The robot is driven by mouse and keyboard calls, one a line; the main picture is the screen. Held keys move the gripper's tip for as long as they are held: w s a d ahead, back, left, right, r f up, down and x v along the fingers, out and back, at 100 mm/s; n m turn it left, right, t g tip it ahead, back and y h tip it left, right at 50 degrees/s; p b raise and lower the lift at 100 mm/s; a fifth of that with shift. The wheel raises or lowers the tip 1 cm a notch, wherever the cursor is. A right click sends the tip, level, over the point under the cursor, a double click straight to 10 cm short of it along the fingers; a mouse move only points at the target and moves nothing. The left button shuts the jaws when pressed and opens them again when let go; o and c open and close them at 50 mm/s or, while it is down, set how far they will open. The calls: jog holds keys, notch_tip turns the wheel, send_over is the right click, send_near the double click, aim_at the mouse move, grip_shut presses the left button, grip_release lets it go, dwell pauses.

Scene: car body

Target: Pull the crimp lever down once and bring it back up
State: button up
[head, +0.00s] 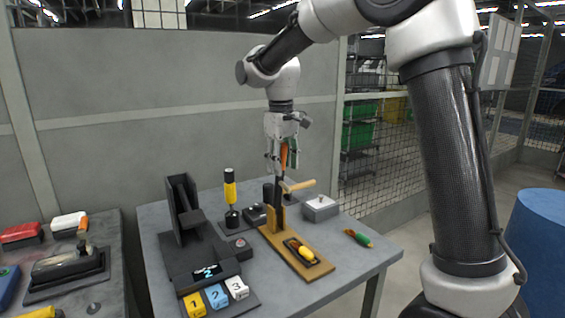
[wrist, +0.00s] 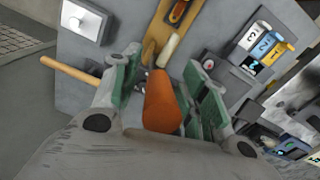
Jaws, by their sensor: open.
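The crimp lever has an orange handle (head: 284,155) on a dark upright bar (head: 279,190). It rises from a yellow-brown base (head: 313,272) on the grey table. The lever stands roughly upright. My gripper (head: 282,162) is open and points down over its top, with the handle between the fingers. In the wrist view the orange handle (wrist: 163,103) lies between the green-padded fingers of my gripper (wrist: 164,75), with a gap visible at the left pad. Contact at the right pad cannot be told. The base (wrist: 157,38) shows beyond the handle.
A tan wooden handle (head: 299,186) sticks out beside the lever. A grey box (head: 320,208) and a green-handled tool (head: 359,238) lie to the right. A black stand (head: 190,225), a yellow-black upright tool (head: 230,190) and numbered blocks (head: 216,296) are left. The table's front right is mostly clear.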

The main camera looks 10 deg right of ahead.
grip_shut()
